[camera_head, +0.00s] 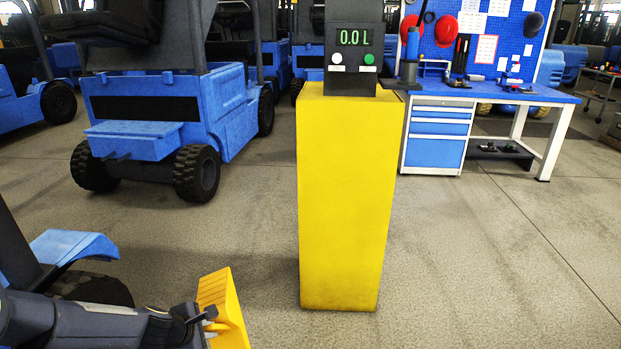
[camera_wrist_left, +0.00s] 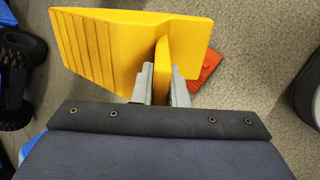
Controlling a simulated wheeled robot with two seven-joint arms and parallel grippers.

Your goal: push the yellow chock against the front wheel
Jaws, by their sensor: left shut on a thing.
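The yellow chock (camera_head: 226,304) is a ribbed wedge at the lower middle-left of the head view. My left gripper (camera_head: 207,318) is shut on it. In the left wrist view the chock (camera_wrist_left: 105,52) fills the top, and the fingers of the left gripper (camera_wrist_left: 162,85) close on its upright rib. A dark wheel (camera_head: 95,289) under a blue fender is at the lower left of the head view, partly hidden by my arm. The chock is apart from it in that view. Whether the chock touches the floor is unclear. My right gripper is not in view.
A yellow pillar (camera_head: 347,200) with a "0.0 L" display (camera_head: 353,38) stands right of the chock. A blue forklift (camera_head: 150,110) stands behind, and a workbench (camera_head: 480,95) is at back right. An orange-red piece (camera_wrist_left: 207,68) lies beyond the chock. Floor at right is clear.

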